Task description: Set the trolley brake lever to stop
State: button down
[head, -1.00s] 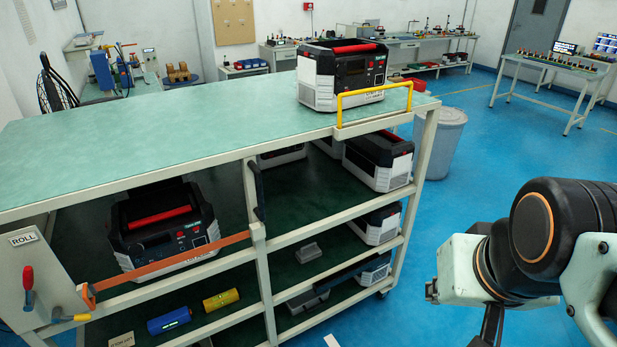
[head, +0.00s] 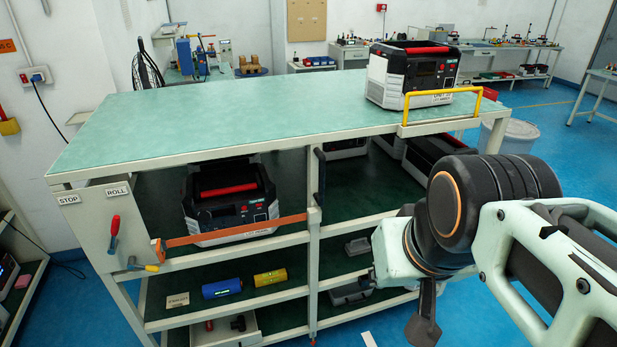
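The trolley (head: 290,140) has a green top and cream frame. A grey panel (head: 95,222) at its left end carries a STOP label (head: 69,199) on the left and a ROLL label (head: 117,191) on the right. A red-handled lever (head: 115,228) stands on the panel, nearly upright and leaning slightly right, on the ROLL side. My arm is at the right, well apart from the lever. A dark part at its end, seemingly my gripper (head: 424,322), hangs down; its fingers cannot be made out.
An orange strap (head: 235,232) crosses the upper shelf before a power unit (head: 230,200). Another unit (head: 412,75) stands on top by a yellow rail (head: 441,107). A blue cylinder (head: 221,288) and yellow one (head: 270,277) lie lower. Blue floor is free at front left.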

aim_at(116, 221)
jog(key=j+u, duration=0.1)
jog(key=u, duration=0.9)
jog(key=i+j+u, duration=0.1)
jog(key=u, duration=0.4)
jog(key=i+l+u, duration=0.1)
jog(key=i+l, duration=0.15)
jog(key=i, duration=0.15)
jog(key=i+l+u, duration=0.1)
jog(key=i+l, duration=0.2)
jog(key=j+z, duration=0.1)
jog(key=j, duration=0.45)
jog(key=k+j+z, duration=0.15)
jog(key=j, duration=0.4)
jog(key=k+j+z, duration=0.35)
jog(key=i+j, duration=0.1)
